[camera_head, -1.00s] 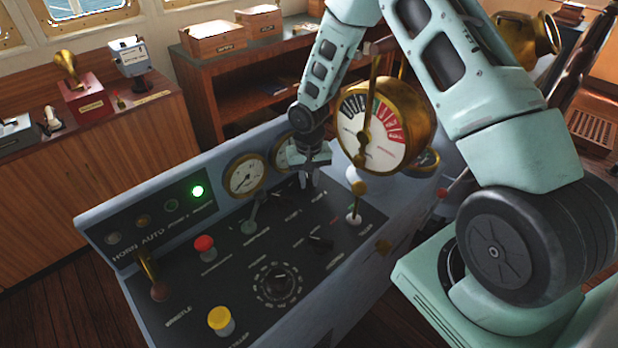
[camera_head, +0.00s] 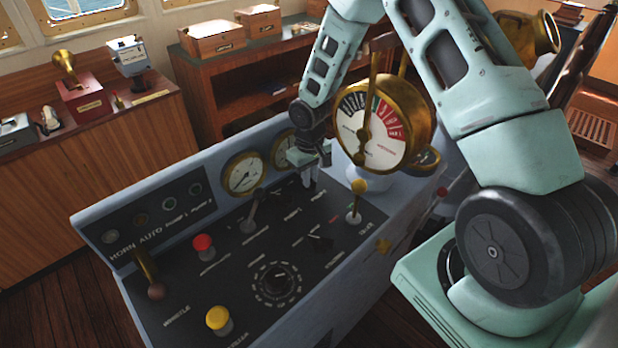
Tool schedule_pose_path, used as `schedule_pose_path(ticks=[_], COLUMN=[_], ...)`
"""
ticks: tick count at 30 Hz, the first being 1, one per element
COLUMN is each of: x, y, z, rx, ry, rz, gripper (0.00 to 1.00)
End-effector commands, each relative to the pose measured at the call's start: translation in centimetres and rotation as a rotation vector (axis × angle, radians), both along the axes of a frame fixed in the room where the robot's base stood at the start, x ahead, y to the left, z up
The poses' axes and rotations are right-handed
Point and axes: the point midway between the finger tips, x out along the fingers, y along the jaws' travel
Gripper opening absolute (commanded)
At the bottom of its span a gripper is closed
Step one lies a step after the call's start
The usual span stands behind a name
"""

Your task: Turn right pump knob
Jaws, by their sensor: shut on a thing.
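My gripper (camera_head: 310,180) points down at the far right part of the dark console panel (camera_head: 215,265), just left of the big brass telegraph dial. Its fingers are closed on a small knob, which looks like the right pump knob; the fingers hide nearly all of it. Two lamps marked for the pumps sit on the console's raised back strip: a left pump lamp (camera_head: 168,202) and a right pump lamp (camera_head: 195,188). Both are unlit.
The brass telegraph dial (camera_head: 372,135) stands close right of my gripper. A yellow-topped lever (camera_head: 357,198), a grey lever (camera_head: 250,212), a red button (camera_head: 204,246), a yellow button (camera_head: 218,319) and a round dial knob (camera_head: 276,283) rise from the panel.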

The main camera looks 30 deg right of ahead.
Motion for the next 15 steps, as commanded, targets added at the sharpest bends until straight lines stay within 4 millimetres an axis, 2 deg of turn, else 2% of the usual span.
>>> schedule_pose_path(ticks=[15], x=[0.18], y=[-0.40], z=[0.09], rx=[-0.001], ry=[-0.001], rz=[0.441], gripper=[0.00])
